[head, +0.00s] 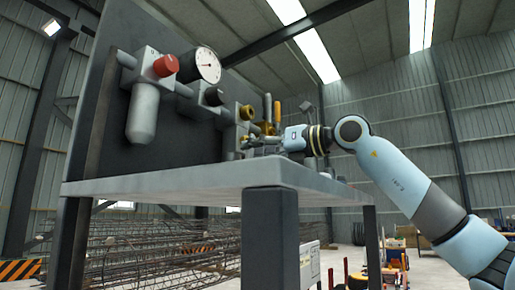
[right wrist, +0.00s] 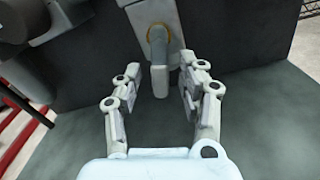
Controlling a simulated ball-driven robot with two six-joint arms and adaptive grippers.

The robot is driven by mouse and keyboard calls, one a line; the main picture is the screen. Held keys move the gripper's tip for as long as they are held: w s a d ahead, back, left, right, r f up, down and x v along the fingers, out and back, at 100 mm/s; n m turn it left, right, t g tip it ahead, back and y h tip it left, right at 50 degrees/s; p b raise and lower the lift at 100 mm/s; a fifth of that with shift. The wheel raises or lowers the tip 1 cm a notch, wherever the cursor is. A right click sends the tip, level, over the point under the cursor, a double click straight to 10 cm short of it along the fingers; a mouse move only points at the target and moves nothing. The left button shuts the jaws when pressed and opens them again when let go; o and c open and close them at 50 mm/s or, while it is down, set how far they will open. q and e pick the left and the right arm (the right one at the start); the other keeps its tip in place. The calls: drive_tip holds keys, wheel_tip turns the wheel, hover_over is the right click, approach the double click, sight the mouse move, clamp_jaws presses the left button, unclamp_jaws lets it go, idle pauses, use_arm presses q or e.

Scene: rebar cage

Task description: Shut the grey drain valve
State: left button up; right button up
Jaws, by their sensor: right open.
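The grey drain valve shows in the right wrist view as a grey lever handle (right wrist: 158,62) hanging down from a light grey body, with a yellow ring behind its upper end. My right gripper (right wrist: 165,75) is open, its two fingers left and right of the handle's lower end in the picture. I cannot tell whether either finger touches the handle. In the head view my right gripper (head: 254,143) reaches in from the right at the far end of the panel's fittings. The grey handle cannot be made out there. My left gripper is not in view.
A dark upright panel (head: 90,100) carries a gauge (head: 207,65), a red knob (head: 166,65), a grey bowl (head: 142,112) and a yellow lever (head: 277,112) close to my right gripper. A grey bench top (head: 200,178) lies below. Rebar cages (head: 150,250) stand behind.

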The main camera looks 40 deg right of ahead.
drive_tip(key=shift+c, duration=0.2)
clamp_jaws()
drive_tip(key=shift+a+m, duration=0.1)
drive_tip(key=shift+m, duration=0.2)
drive_tip(key=m, duration=0.1)
drive_tip(key=m+b, duration=0.1)
drive_tip(key=shift+s+a+r+m, duration=0.2)
drive_tip(key=shift+a+m, duration=0.1)
drive_tip(key=shift+m, duration=0.1)
drive_tip(key=m, duration=0.2)
drive_tip(key=m+b, duration=0.1)
drive_tip(key=shift+s+a+r+m, duration=0.1)
drive_tip(key=shift+a+r+m, duration=0.25)
drive_tip(key=shift+m, duration=0.05)
drive_tip(key=shift+s+a+r+m+b, duration=0.15)
drive_tip(key=shift+r+m, duration=0.2)
drive_tip(key=shift+m, duration=0.9)
drive_tip(key=shift+w+a+r+m+b, duration=0.15)
drive_tip(key=shift+r+m, duration=0.15)
drive_tip(key=shift+m, duration=0.9)
drive_tip(key=shift+s+r+m+b, duration=0.15)
drive_tip(key=shift+r+m, duration=0.2)
drive_tip(key=shift+m, duration=1.2)
